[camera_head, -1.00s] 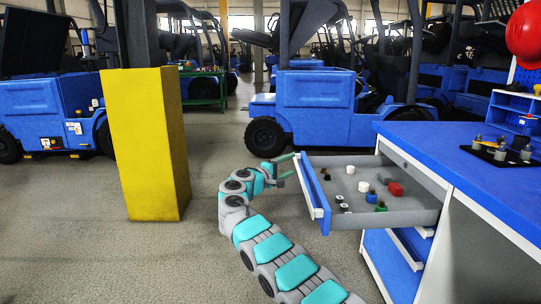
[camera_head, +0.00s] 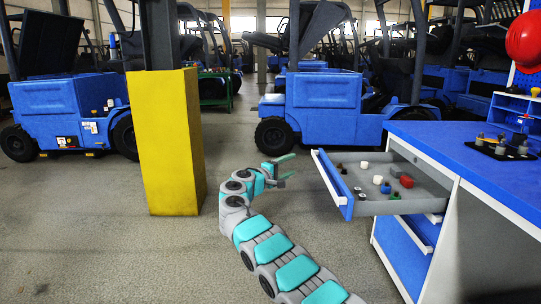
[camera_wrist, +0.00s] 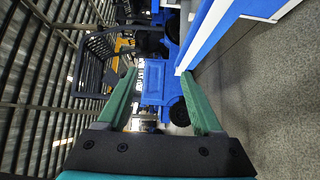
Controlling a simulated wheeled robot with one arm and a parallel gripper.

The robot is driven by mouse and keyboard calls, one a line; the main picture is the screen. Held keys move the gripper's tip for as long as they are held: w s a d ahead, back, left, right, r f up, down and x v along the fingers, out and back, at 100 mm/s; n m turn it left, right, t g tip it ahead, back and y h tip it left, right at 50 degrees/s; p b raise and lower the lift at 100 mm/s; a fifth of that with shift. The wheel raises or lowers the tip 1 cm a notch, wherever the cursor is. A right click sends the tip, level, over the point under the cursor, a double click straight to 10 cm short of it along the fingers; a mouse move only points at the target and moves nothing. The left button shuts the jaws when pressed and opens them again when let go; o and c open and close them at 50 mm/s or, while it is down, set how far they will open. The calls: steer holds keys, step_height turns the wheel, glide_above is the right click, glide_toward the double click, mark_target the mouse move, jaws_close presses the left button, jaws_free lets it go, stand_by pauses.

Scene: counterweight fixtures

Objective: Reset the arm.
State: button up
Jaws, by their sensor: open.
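My gripper (camera_head: 286,167) is open and empty, with green fingers. In the head view it is left of the open drawer (camera_head: 335,184), apart from its front. In the wrist view the two fingers (camera_wrist: 163,98) are spread wide with nothing between them. The arm reaches forward from the bottom of the head view, bent near the wrist.
A yellow pillar (camera_head: 170,140) stands to the left. Blue forklifts (camera_head: 322,100) fill the background. A dark tray (camera_head: 501,149) with small parts sits on the bench, and a red helmet (camera_head: 524,40) hangs above it. The floor (camera_head: 110,240) is clear at front left.

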steer(key=s+d+r+m+g+b, duration=0.15)
steer(key=s+d+g, duration=0.25)
steer(key=s+d, duration=0.65)
steer(key=s+d+r+m+g, duration=0.25)
steer(key=s+d+g, duration=0.25)
steer(key=s+d, duration=0.55)
steer(key=s+d+f+m+g+y, duration=0.1)
steer(key=s+d+f+m+g, duration=0.15)
steer(key=s, duration=0.55)
steer(key=s+d+f+m+g+y, duration=0.1)
steer(key=s+d+f, duration=0.15)
steer(key=s, duration=0.65)
steer(key=s+a+f+y, duration=0.3)
steer(key=s+a+f, duration=0.2)
steer(key=s, duration=0.6)
steer(key=s+a+f+m+g+y+b, duration=0.1)
steer(key=s+a+f+y, duration=0.2)
steer(key=s, duration=0.8)
steer(key=s+a+f+m+g+y, duration=0.1)
steer(key=s+a+f+y, duration=0.3)
steer(key=s+a+f, duration=0.3)
steer(key=s+a, duration=0.2)
steer(key=s, duration=0.2)
steer(key=shift+s+a, duration=0.3)
steer(key=shift+a, duration=0.05)
steer(key=shift+g, duration=0.25)
